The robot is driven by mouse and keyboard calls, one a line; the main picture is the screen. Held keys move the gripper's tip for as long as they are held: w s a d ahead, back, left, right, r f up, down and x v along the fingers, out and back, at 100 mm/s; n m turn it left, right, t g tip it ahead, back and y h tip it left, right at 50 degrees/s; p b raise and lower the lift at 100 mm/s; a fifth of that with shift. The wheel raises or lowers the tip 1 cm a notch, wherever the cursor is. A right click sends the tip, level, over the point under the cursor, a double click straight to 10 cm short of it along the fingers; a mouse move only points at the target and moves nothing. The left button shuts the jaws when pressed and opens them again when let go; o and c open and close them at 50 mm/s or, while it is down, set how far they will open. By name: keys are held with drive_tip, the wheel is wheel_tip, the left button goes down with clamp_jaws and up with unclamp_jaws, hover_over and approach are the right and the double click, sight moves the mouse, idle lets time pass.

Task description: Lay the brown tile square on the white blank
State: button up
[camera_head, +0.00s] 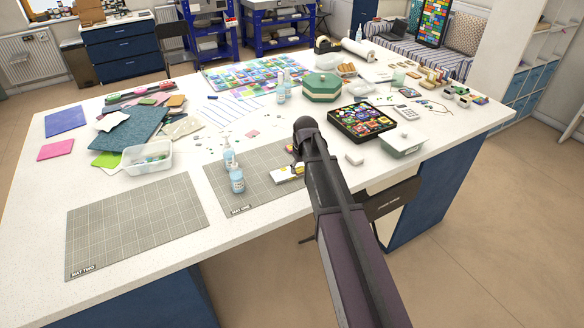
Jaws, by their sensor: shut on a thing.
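The white blank (284,175) lies on the grey gridded mat (243,200) near the middle of the table. A small yellow patch (299,168) shows at its right end, beside my arm. My gripper (293,158) is over or just behind the blank's right end, mostly hidden by my own arm. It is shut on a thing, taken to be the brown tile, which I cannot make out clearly. I cannot tell whether the tile touches the blank or how it is turned.
A second gridded mat (135,222) at the front left is bare. A clear tub (147,157), a green box (321,87), a black tray (334,127) and a white lidded box (402,145) stand around.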

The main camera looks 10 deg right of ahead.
drive_tip(key=w, duration=0.1)
drive_tip(key=w+a, duration=0.1)
drive_tip(key=w, duration=0.3)
drive_tip(key=shift+a+f, duration=0.2)
drive_tip(key=shift+f, duration=0.05)
drive_tip(key=shift+w+a, duration=0.1)
drive_tip(key=shift+w, duration=0.4)
drive_tip(key=shift+w+f+b, duration=0.15)
drive_tip(key=shift+f+b, duration=0.2)
drive_tip(key=shift+b, duration=0.2)
drive_tip(key=shift+f+b, duration=1.45)
drive_tip(key=shift+f, duration=0.15)
drive_tip(key=o, duration=1.2)
drive_tip(key=shift+c, duration=0.2)
